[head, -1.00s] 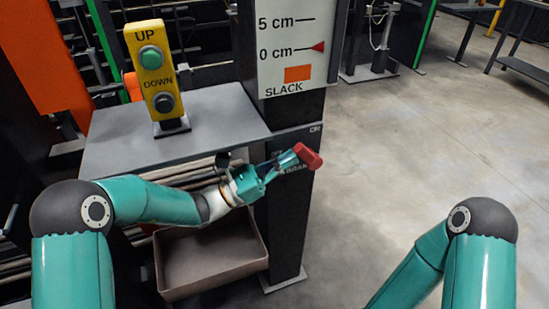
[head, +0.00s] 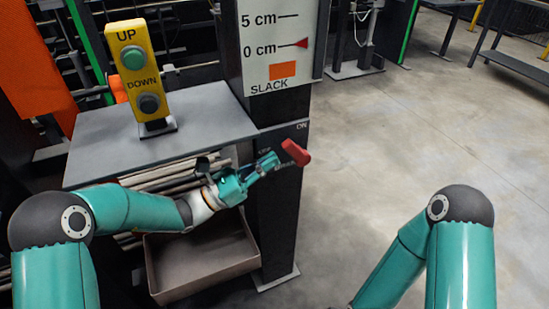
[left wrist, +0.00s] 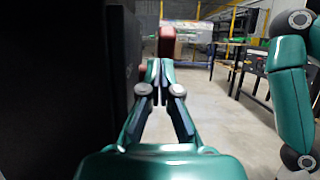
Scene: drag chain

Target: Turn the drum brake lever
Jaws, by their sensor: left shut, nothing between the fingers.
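The brake lever has a red handle (head: 296,152) on the dark post (head: 276,215), at the post's right side below the ON marking. My left gripper (head: 273,161) is shut and empty just left of the handle, with a small gap showing in the head view. In the left wrist view the closed fingertips (left wrist: 158,68) point at the red handle (left wrist: 167,42), which stands just beyond them. The lever's pivot is hard to make out. My right gripper is out of view; only my right arm shows.
A shelf (head: 205,130) left of the post carries a yellow UP/DOWN button box (head: 140,70). A SLACK scale (head: 277,45) with a red pointer is on the upper post. An open brown bin (head: 205,265) sits below. The floor right of the post is clear.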

